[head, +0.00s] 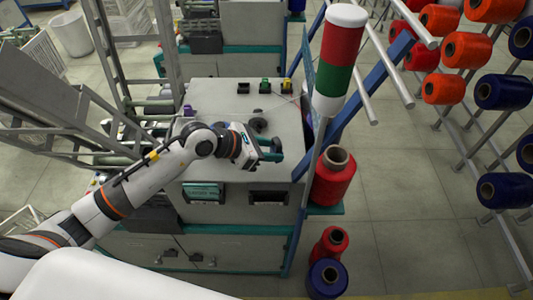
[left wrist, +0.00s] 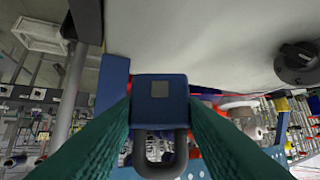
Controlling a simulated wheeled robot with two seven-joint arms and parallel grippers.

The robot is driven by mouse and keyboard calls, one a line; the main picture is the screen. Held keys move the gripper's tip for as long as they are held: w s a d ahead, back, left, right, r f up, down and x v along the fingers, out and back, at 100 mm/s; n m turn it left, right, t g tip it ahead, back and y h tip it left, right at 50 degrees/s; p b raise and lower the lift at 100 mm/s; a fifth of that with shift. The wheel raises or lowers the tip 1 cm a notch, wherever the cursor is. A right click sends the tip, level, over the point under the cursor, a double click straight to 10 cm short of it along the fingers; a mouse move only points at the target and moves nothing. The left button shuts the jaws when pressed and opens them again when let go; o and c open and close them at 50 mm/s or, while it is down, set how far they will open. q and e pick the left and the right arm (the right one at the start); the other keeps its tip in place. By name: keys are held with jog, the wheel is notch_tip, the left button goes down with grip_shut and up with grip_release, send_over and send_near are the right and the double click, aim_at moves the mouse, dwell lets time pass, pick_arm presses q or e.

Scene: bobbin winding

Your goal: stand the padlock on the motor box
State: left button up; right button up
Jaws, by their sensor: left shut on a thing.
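The motor box (head: 222,98) is the large pale grey box in the middle of the head view, with a flat top. My left gripper (head: 277,150) is over the front right part of that top. In the left wrist view its green fingers (left wrist: 160,110) are shut on the padlock. The padlock (left wrist: 159,88) has a dark blue body with a grey square and a dark grey shackle, which points to the bottom of that view. I cannot make out the padlock in the head view. Whether it touches the box is not clear. My right gripper is not in view.
A black knob (head: 259,125) and several small coloured switches (head: 265,86) sit on the box top. A red, white and green signal column (head: 338,60) rises at its right. A red bobbin (head: 333,176) stands beside it. The left part of the top is mostly bare.

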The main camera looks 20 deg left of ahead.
aim_at(270, 168)
pick_arm(q)
jog(key=f, duration=0.3)
jog(key=f+p, duration=0.1)
jog(key=shift+w+f, duration=0.15)
jog(key=shift+w, duration=0.15)
jog(key=o, duration=1.1)
jog(key=shift+s+f, duration=0.1)
jog(key=shift+o, duration=0.3)
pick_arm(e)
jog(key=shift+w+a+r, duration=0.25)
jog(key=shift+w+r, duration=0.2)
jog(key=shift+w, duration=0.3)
